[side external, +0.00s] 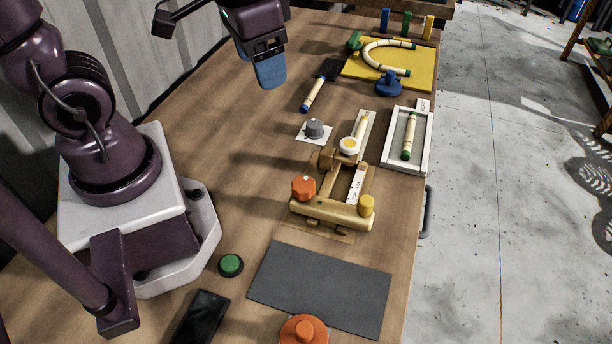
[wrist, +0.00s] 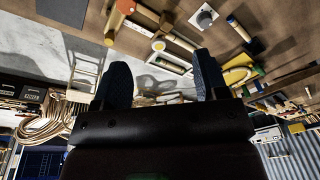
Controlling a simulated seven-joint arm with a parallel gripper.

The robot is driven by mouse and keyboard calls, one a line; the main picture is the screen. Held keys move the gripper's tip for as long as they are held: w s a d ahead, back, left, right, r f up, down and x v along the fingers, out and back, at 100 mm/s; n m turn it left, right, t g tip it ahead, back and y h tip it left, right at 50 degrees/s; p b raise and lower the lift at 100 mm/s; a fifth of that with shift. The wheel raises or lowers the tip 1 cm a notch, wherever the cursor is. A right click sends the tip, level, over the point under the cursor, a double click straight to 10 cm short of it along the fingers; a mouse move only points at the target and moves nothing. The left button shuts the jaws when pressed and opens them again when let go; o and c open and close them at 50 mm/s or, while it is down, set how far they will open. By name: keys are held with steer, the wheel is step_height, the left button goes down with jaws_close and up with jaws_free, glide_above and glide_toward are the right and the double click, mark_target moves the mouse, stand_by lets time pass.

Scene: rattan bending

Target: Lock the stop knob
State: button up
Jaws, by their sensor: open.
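A wooden jig (side external: 330,212) stands mid-table with a white ruled strip (side external: 355,183). No label shows which one is the stop knob. My gripper (side external: 270,72) is raised above the table, left of and beyond the jig, touching nothing. In the wrist view my gripper (wrist: 163,78) has its two blue fingers wide apart and empty.
A grey knob (side external: 315,128) sits on a white card. A white tray (side external: 387,165) holds a rattan piece. Nearer are a dark mat (side external: 320,285), a green button (side external: 230,265) and an orange object (side external: 304,330).

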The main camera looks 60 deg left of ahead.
steer(key=n+g, duration=0.2)
glide_above(306, 181)
steer(key=s+a, duration=0.2)
step_height(306, 181, down, 7)
steer(key=w+d+f+n, duration=0.1)
steer(key=w+d+n, duration=0.1)
steer(key=shift+h, duration=0.4)
step_height(306, 181, down, 13)
steer(key=c, duration=0.9)
